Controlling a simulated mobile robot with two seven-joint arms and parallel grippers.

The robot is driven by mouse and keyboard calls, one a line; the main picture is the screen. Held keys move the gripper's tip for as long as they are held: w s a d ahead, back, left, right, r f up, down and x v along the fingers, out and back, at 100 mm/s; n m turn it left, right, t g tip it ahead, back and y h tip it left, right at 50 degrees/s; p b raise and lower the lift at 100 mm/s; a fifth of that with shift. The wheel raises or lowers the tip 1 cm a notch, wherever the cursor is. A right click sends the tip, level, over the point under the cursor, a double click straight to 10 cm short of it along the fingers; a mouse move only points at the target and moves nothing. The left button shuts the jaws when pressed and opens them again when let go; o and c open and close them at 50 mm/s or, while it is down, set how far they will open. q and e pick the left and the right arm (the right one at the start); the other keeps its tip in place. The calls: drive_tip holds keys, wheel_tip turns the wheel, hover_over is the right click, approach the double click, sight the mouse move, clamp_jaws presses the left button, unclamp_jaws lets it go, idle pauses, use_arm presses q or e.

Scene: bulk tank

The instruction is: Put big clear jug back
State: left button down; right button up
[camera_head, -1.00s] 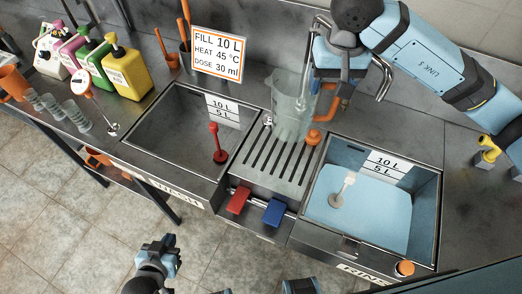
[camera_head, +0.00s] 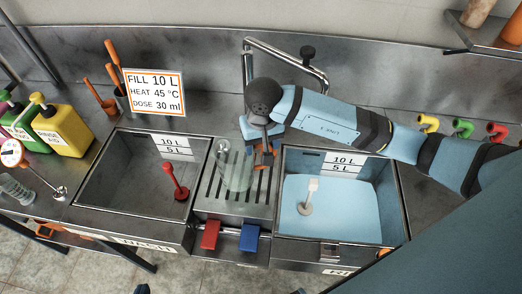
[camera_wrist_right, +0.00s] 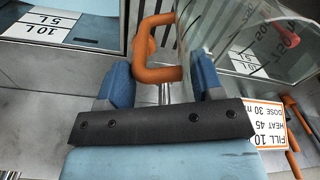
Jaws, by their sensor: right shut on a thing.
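The big clear jug (camera_head: 236,168) is upright over the slotted drainboard (camera_head: 211,197) between the two sinks. I cannot tell whether its base touches the slots. My right gripper (camera_head: 264,148) is at the jug's right side, shut on its orange handle. In the right wrist view the orange handle (camera_wrist_right: 150,68) runs between the fingers of the right gripper (camera_wrist_right: 160,82), with the clear jug wall (camera_wrist_right: 212,25) beside it. Of my left gripper (camera_head: 143,289), only a dark tip shows at the bottom edge; its jaws are hidden.
The wash sink (camera_head: 110,165) is at the left with a red plunger (camera_head: 175,181). The rinse sink (camera_head: 390,195) at the right holds bluish water. A tap (camera_head: 285,50) arches behind. A FILL sign (camera_head: 155,92) and a yellow canister (camera_head: 63,130) stand left.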

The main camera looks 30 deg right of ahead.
drive_tip(key=shift+f+p, duration=0.3)
drive_tip(key=shift+f, duration=1.9)
drive_tip(key=shift+f, duration=0.2)
drive_tip(key=o, duration=1.4)
drive_tip(key=shift+o, duration=0.2)
